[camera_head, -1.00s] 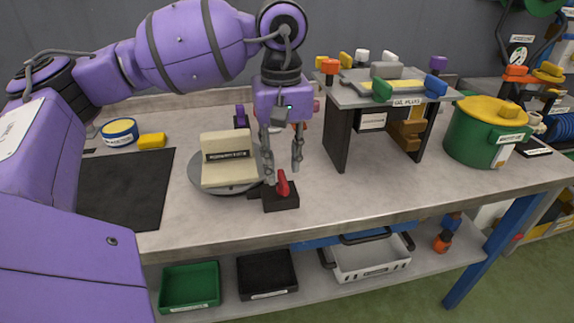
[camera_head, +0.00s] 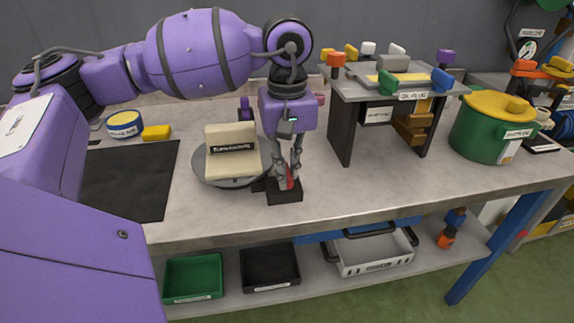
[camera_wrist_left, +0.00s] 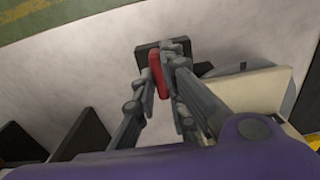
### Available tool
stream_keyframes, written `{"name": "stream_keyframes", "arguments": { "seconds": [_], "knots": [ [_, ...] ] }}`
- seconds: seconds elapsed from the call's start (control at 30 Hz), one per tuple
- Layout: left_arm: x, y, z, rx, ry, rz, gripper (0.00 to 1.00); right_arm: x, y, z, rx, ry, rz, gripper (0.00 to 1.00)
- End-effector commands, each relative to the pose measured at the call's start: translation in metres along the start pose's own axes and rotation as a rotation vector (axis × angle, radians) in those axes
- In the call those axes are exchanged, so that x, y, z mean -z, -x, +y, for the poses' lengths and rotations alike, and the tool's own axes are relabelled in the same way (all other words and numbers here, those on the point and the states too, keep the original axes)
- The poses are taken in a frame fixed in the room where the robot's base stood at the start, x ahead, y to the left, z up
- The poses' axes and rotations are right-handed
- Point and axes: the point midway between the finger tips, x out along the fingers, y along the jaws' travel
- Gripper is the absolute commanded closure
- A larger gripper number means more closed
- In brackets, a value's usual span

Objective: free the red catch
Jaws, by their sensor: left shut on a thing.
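The red catch (camera_head: 289,180) stands on a black block (camera_head: 284,196) at the front right of the grey turntable (camera_head: 207,178). My left gripper (camera_head: 288,184) points down at it and is shut on the catch, with a finger on each side. In the left wrist view the red catch (camera_wrist_left: 158,76) shows between the fingertips, over the black block (camera_wrist_left: 148,52). A cream block with a dark label (camera_head: 232,165) sits on the turntable, close beside the gripper. The fingers hide part of the catch. My right gripper is not in view.
A raised grey stand (camera_head: 345,130) with several coloured knobs is to the right, and a green pot with a yellow lid (camera_head: 478,142) is beyond it. A black mat (camera_head: 120,180) lies at the left. The bench front between turntable and pot is clear.

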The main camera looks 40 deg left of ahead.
Motion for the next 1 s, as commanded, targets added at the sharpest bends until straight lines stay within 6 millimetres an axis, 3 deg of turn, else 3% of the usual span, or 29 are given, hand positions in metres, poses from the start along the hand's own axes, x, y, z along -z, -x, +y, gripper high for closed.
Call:
{"name": "stream_keyframes", "arguments": {
  "seconds": [0.37,1.0],
  "knots": [
    [0.0,0.0004,0.0,0.0,0.112,0.0,1.0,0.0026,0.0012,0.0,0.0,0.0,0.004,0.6],
    [0.0,0.0009,0.0003,-0.001,0.688,-0.001,1.0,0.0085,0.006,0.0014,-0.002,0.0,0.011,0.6]
  ]
}}
